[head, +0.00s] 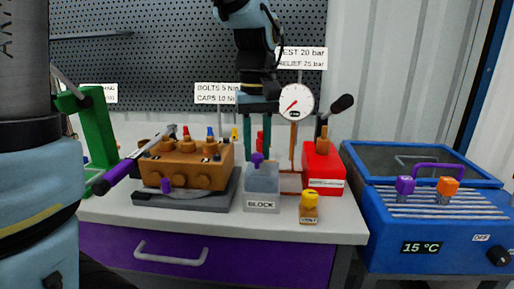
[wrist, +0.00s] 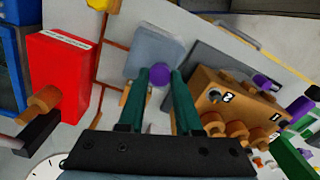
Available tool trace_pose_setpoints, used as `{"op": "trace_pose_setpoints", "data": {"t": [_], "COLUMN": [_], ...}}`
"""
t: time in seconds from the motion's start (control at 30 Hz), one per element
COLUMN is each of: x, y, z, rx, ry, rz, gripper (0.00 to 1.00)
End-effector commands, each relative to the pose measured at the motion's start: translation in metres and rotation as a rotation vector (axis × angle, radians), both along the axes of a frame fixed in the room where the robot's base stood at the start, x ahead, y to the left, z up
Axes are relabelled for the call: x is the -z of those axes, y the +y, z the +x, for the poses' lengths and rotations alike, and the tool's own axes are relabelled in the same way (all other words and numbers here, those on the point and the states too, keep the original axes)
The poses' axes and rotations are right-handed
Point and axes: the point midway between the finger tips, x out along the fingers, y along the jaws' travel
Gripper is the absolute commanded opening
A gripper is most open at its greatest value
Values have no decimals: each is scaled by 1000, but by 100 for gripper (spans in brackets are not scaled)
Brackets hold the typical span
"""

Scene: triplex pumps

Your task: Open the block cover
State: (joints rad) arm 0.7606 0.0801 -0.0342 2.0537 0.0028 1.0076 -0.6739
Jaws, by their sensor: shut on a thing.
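The grey box labelled BLOCK (head: 262,196) stands on the bench, in front of the pump parts. Its grey cover (wrist: 150,42) bears a round purple knob (head: 257,158). My gripper (wrist: 159,78) reaches down from above, with its two teal fingers on either side of the knob, shut on it. The knob shows between the fingertips in the wrist view (wrist: 160,73). The cover looks seated on the box; a small gap cannot be told. The inside of the box is hidden.
An orange-brown pump block (head: 188,165) stands close left. A red box with a lever (head: 323,168) and a yellow-topped VENT piece (head: 309,208) stand right. A pressure gauge (head: 295,102) rises behind. A blue bath (head: 430,225) is far right. Bare bench lies in front.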

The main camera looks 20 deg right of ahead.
Motion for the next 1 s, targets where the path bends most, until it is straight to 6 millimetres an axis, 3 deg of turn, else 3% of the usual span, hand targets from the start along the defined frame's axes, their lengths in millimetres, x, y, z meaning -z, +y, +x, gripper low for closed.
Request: {"op": "trace_pose_setpoints", "data": {"t": [0.47, 0.7, 1.0], "x": [-3, -15, -16], "y": [-1, -20, -37], "z": [-1, -10, -17], "rx": [2, 10, 2], "ry": [-6, -81, -171], "rz": [20, 195, 370], "gripper": [0, 0, 0]}}
